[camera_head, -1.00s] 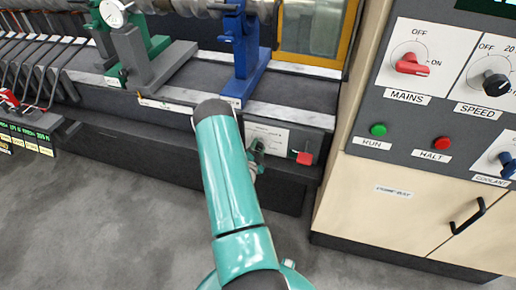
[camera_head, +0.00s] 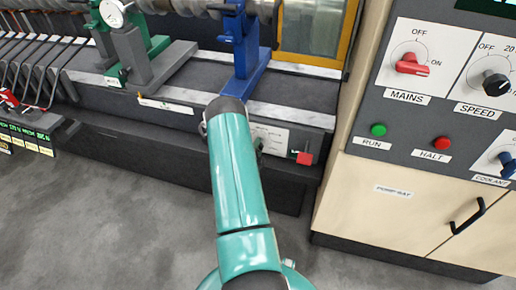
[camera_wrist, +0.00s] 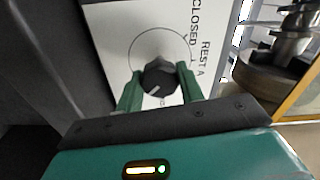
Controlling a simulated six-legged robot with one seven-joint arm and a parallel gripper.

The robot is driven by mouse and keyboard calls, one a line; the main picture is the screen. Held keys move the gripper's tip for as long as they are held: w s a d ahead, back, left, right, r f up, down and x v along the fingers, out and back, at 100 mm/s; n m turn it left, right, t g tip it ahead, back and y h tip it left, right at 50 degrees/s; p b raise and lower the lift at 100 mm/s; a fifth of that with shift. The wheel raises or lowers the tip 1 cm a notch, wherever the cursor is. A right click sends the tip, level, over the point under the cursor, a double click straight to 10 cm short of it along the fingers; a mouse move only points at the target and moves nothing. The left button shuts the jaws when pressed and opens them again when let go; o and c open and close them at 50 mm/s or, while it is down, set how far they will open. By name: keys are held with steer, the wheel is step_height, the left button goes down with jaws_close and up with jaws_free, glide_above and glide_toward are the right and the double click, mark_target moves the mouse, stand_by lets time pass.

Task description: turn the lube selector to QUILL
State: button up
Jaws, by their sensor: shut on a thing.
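The lube selector is a black round knob (camera_wrist: 158,82) on a white plate (camera_wrist: 118,22) in the wrist view. A white line on the knob points to the lower left of that picture. The plate reads CLOSED and REST A, the rest being cut off; I cannot see the word QUILL. My gripper (camera_wrist: 160,72) has its two green fingers on either side of the knob, shut on it. In the head view the white plate (camera_head: 270,138) shows on the machine's front, and my teal arm hides the knob and most of the gripper.
A red square piece (camera_head: 304,158) sits right of the plate. A cream cabinet (camera_head: 400,215) stands at the right, with a red MAINS knob (camera_head: 410,66), RUN and HALT buttons above. A blue support (camera_head: 243,55) rises above the plate. The grey floor (camera_head: 110,220) is clear.

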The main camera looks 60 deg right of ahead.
steer(key=o, duration=1)
steer(key=shift+a, duration=0.1)
steer(key=a, duration=0.4)
steer(key=s+a, duration=0.1)
steer(key=a, duration=0.4)
steer(key=s+a, duration=0.1)
steer(key=a, duration=0.3)
steer(key=shift+s+a, duration=0.1)
steer(key=shift+a, duration=0.15)
